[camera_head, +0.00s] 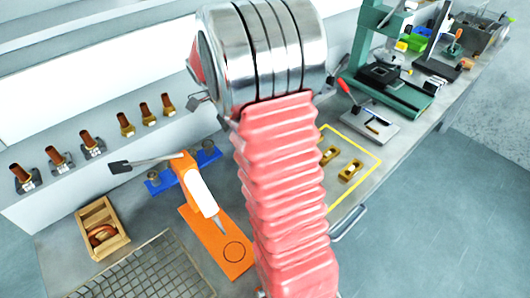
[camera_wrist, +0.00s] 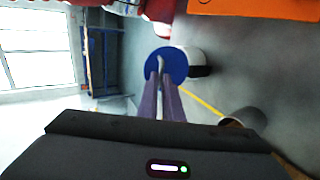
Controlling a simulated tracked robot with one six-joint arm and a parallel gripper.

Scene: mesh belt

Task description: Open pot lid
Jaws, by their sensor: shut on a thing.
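In the wrist view, my gripper (camera_wrist: 162,80) reaches up from its dark body with two purple fingers close together. They are shut on a thin pale bar (camera_wrist: 161,62), which shows between and just past their tips. A round blue disc (camera_wrist: 178,66) lies right behind the bar, with a white and black rounded body (camera_wrist: 198,62) at its right. The disc may be the pot lid, but I cannot tell whether bar and disc are joined. In the head view, my gripper is not visible, and I cannot make out a pot there.
The head view shows a long bench with a wire mesh (camera_head: 145,272), a wooden box (camera_head: 102,233), an orange tool (camera_head: 195,183) and a green press (camera_head: 365,50). Copper-topped fittings line the shelf. A large pink bellows (camera_head: 285,190) blocks the middle. Grey floor is clear at right.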

